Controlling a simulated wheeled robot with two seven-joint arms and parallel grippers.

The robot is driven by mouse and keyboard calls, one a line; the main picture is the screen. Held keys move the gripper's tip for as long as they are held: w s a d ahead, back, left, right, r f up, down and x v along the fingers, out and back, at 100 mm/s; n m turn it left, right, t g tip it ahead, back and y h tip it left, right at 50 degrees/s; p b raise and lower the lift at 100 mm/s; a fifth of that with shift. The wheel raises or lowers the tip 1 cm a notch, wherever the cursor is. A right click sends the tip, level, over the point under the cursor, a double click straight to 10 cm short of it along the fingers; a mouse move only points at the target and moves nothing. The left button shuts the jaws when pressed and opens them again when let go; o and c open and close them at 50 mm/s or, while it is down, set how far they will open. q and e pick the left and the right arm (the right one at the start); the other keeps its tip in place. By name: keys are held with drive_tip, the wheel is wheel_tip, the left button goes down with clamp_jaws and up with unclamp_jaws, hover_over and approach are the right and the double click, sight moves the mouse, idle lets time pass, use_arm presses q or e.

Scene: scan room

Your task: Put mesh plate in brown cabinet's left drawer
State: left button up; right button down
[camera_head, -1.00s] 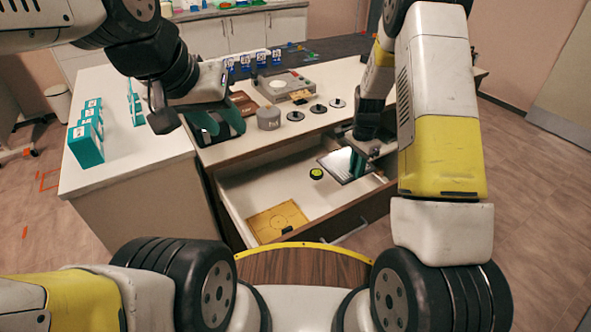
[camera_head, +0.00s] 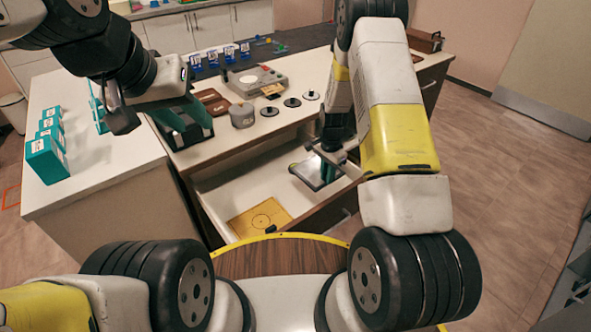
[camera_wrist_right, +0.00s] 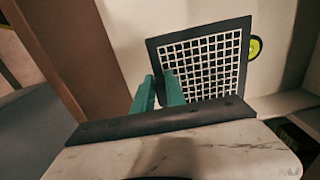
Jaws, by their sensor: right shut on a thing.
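The mesh plate (camera_wrist_right: 203,58), a dark-framed square with a white grid, is in the right wrist view. My right gripper (camera_wrist_right: 160,92) is shut on its near left edge. In the head view the plate (camera_head: 308,175) is inside the open drawer (camera_head: 222,187) of the brown cabinet, at its right part, below my right gripper (camera_head: 327,163). I cannot tell if the plate touches the drawer floor. My left gripper (camera_head: 186,126) has its teal fingers apart, empty, over the left end of the cabinet top.
A yellow square with a circle (camera_head: 258,218) lies in the drawer's front left. A small round yellow-green thing (camera_wrist_right: 254,47) lies beside the plate. A grey cylinder (camera_head: 242,115), a scale (camera_head: 257,80) and several black discs stand on the top. Teal boxes (camera_head: 46,160) stand at left.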

wheel_tip(320, 180, down, 8)
drive_tip(key=shift+f, duration=0.1)
idle(0.4)
drive_tip(key=shift+f, duration=0.1)
drive_tip(key=c, duration=1.4)
unclamp_jaws()
drive_tip(key=shift+o, duration=0.2)
